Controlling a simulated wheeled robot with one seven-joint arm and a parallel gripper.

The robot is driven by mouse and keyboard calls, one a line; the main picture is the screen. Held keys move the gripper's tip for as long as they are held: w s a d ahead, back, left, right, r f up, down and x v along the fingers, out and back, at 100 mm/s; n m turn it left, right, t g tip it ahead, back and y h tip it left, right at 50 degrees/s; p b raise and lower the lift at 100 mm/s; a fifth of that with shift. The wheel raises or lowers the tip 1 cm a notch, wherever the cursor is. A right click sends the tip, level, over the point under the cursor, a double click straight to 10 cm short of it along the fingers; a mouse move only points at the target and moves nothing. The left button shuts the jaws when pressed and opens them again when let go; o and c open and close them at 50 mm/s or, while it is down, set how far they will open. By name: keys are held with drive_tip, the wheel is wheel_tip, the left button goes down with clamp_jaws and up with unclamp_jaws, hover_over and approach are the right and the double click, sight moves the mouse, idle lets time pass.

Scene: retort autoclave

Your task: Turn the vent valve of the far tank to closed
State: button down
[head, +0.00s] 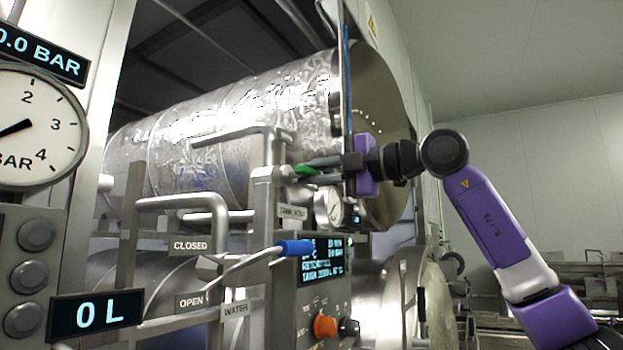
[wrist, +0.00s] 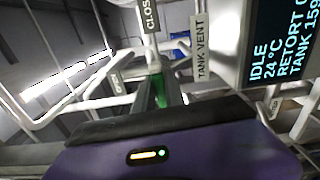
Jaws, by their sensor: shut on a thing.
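The far tank (head: 235,115) is a large silver foil-wrapped cylinder lying above the panel. Its vent valve has a green lever handle (head: 303,169), beside a tag reading TANK VENT (head: 293,212). My gripper (head: 318,171) comes in from the right and is shut on the green handle. In the wrist view the green handle (wrist: 158,90) lies between my fingers, which partly hide it. There, a partly cropped CLOSED tag (wrist: 150,15) is at the top and an OPEN tag (wrist: 114,77) is to the left. I cannot tell exactly where the lever stands between them.
A blue-handled lever (head: 294,247) by the WATER tag (head: 235,309) sits below, with its own CLOSED and OPEN tags. A small gauge (head: 329,207), a display (head: 322,264) and an orange knob (head: 325,326) are close by. Pipes run around the valve.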

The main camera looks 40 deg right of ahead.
drive_tip(key=shift+d+m, duration=0.1)
drive_tip(key=shift+m, duration=0.3)
drive_tip(key=c, duration=1.4)
unclamp_jaws()
drive_tip(key=b+v, duration=0.2)
drive_tip(key=v, duration=0.6)
drive_tip(key=shift+b, duration=0.4)
